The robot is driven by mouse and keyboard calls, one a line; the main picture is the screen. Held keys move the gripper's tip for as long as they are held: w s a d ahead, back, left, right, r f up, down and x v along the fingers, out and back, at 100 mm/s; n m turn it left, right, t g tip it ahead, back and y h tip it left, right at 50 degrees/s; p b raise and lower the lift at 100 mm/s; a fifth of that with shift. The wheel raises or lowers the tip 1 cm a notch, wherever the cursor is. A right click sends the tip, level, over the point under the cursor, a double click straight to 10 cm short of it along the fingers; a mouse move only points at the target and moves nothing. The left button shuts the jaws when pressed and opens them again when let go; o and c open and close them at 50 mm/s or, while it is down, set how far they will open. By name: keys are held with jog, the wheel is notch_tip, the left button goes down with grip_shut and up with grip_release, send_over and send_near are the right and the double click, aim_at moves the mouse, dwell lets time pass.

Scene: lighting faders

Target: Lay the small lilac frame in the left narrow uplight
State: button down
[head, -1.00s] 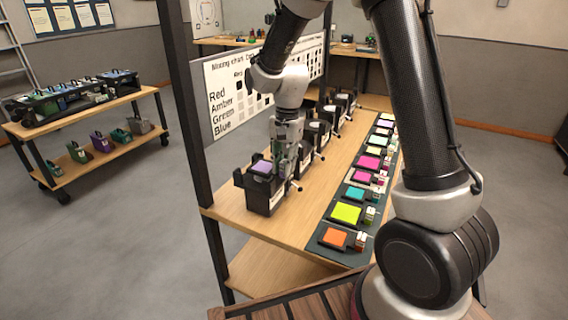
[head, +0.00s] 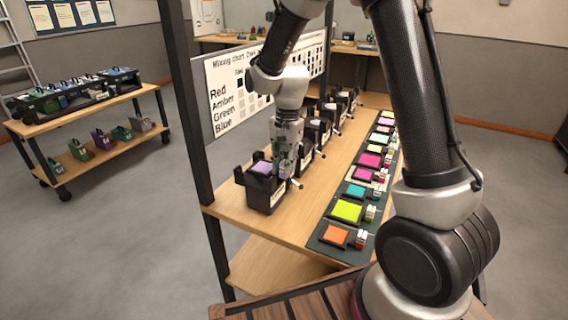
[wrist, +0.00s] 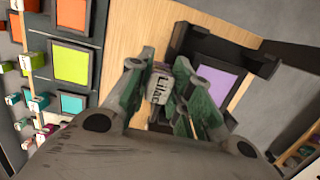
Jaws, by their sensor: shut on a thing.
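The lilac frame (wrist: 215,85) shows as a lilac sheet with a grey tab labelled "Lilac" (wrist: 158,88). In the head view its lilac sheet (head: 262,167) lies at the top of the nearest, leftmost black uplight (head: 265,198). In the wrist view the dark uplight (wrist: 182,38) surrounds much of the sheet. Whether the frame is fully seated or slightly above cannot be told. My gripper (wrist: 160,84) is shut on the tab, at the side of the uplight. In the head view my gripper (head: 286,165) is partly merged with the uplight's edge.
More black uplights (head: 318,132) stand in a row behind. A dark mat (head: 330,250) with several coloured frames, including orange (head: 335,236) and yellow-green (head: 347,211), lies to the right. A dark post (head: 183,110) rises at the left. Bare wood (head: 320,190) separates row and mat.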

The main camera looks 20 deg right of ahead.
jog(key=shift+f, duration=0.85)
jog(key=c, duration=1.2)
grip_release()
jog(key=r, duration=0.7)
jog(key=w+d+r, duration=0.1)
jog(key=r, duration=0.3)
jog(key=shift+r, duration=0.3)
notch_tip(320, 180, up, 7)
jog(key=shift+r, duration=0.2)
